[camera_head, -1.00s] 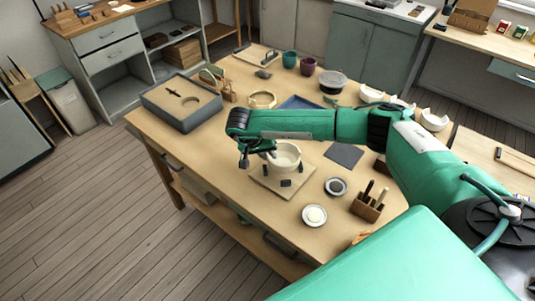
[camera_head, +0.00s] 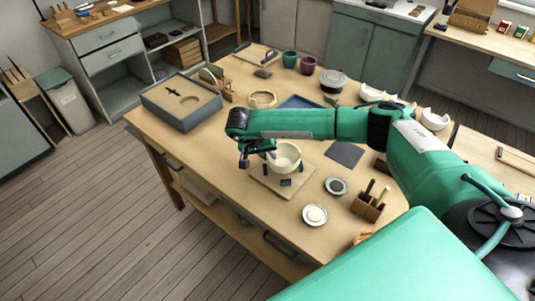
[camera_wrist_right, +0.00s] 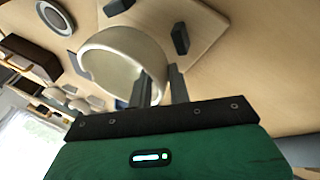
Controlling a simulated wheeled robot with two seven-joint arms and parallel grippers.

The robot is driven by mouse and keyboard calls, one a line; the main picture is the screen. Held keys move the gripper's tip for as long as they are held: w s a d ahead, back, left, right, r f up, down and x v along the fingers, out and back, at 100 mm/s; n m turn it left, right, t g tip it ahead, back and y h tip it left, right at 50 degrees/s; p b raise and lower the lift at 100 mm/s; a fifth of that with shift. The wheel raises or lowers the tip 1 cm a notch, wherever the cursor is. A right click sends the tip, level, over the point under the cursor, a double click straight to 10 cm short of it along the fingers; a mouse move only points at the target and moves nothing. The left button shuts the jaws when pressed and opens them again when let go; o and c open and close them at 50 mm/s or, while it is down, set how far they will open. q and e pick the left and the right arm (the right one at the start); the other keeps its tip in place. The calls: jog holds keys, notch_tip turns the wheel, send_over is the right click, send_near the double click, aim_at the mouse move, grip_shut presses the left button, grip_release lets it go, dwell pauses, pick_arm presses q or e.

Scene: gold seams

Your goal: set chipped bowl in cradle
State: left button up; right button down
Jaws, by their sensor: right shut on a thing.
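The cream chipped bowl (camera_head: 287,163) is at the cradle on the work table, roughly upright. My right gripper (camera_head: 270,154) is shut on the bowl's wall at its left side. In the right wrist view the fingers (camera_wrist_right: 160,88) pinch the rim of the bowl (camera_wrist_right: 105,62). The cradle is a pale square board (camera_head: 262,183) with dark posts; the bowl is among the posts, over the board. A post also shows beside the bowl in the right wrist view (camera_wrist_right: 180,39). Whether the bowl's base touches the board is hidden. My left gripper is out of view.
A small dish with pale contents (camera_head: 315,215), a grey-rimmed dish (camera_head: 336,186) and a wooden tool holder (camera_head: 367,207) stand to the right. A dark square mat (camera_head: 344,154) lies behind them. A grey tray box (camera_head: 181,102) stands at the far left.

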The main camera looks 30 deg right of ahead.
jog(key=shift+f+b, duration=0.8)
jog(key=shift+f, duration=0.2)
dwell(0.8)
jog(key=c, duration=1.4)
grip_release()
jog(key=shift+c, duration=0.2)
jog(key=shift+o, duration=1.2)
jog(key=shift+s+r, duration=0.1)
jog(key=shift+s, duration=0.1)
jog(key=shift+a, duration=0.1)
jog(key=shift+f, duration=0.2)
jog(key=shift+c, duration=0.8)
jog(key=shift+a, duration=0.1)
